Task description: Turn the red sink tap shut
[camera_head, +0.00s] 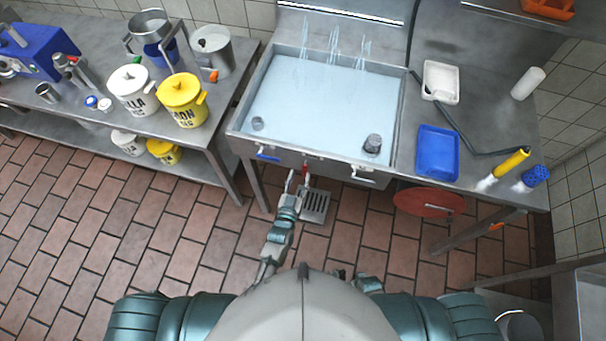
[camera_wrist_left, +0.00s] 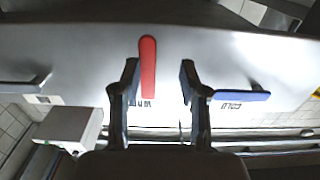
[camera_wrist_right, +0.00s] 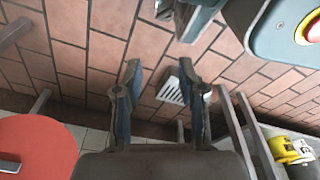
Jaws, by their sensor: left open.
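The red sink tap (camera_head: 305,169) sits on the front face of the sink (camera_head: 240,128), at its lower middle. In the left wrist view the red tap handle (camera_wrist_left: 148,66) is a long upright lever. My left gripper (camera_head: 298,178) is open just in front of the sink face. In the left wrist view its fingers (camera_wrist_left: 157,72) stand on both sides of the handle's lower part, which is nearer the picture's left finger; contact cannot be told. My right gripper (camera_wrist_right: 160,78) is open and empty, over the tiled floor; in the head view my body mostly hides it.
Buckets (camera_head: 183,100) stand on the left table. A blue tray (camera_head: 438,152) lies on the right counter, above a red disc (camera_head: 420,201).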

